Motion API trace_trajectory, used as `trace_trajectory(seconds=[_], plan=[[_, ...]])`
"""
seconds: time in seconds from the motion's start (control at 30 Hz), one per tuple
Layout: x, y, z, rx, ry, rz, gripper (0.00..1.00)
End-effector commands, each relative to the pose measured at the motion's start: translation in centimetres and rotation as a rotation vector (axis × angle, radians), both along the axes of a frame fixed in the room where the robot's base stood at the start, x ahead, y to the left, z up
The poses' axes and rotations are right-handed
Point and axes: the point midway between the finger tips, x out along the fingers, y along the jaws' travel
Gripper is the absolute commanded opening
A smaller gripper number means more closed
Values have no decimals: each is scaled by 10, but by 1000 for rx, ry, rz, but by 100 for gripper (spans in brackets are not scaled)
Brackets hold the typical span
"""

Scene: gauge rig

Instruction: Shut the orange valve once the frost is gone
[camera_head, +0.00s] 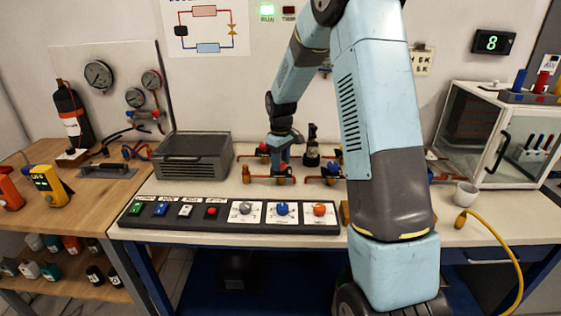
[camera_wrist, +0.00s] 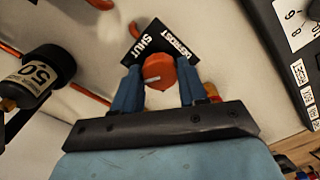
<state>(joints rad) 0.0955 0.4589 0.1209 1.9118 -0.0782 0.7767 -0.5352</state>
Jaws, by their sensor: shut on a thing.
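The orange valve knob (camera_wrist: 172,73) shows in the wrist view between the two blue fingers of my gripper (camera_wrist: 158,84), which is shut on it. Black plates reading SHUT (camera_wrist: 143,42) and DEFROST (camera_wrist: 172,46) stand behind the knob. A short pale mark on the knob points left in that view. In the head view my gripper (camera_head: 282,168) is down among the copper pipework at the back of the bench, and its fingers largely hide the knob there. I cannot make out any frost in either view.
A black control panel (camera_head: 165,212) with buttons and dials lies at the bench front. A grey vented box (camera_head: 193,157) is left of the pipes. A glass cabinet (camera_head: 468,133) and white cup (camera_head: 465,193) are right. The wall display (camera_head: 493,42) reads 8; a green RUN light (camera_head: 267,10) glows.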

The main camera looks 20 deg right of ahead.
Motion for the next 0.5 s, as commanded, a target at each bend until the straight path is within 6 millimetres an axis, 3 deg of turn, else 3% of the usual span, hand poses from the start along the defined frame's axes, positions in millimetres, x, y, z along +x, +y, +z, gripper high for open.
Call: trace_trajectory(seconds=[0.27, 0.5], plan=[[1, -3, 1, 1, -4, -38, 12], [1, -3, 1, 1, -4, -181, 12]])
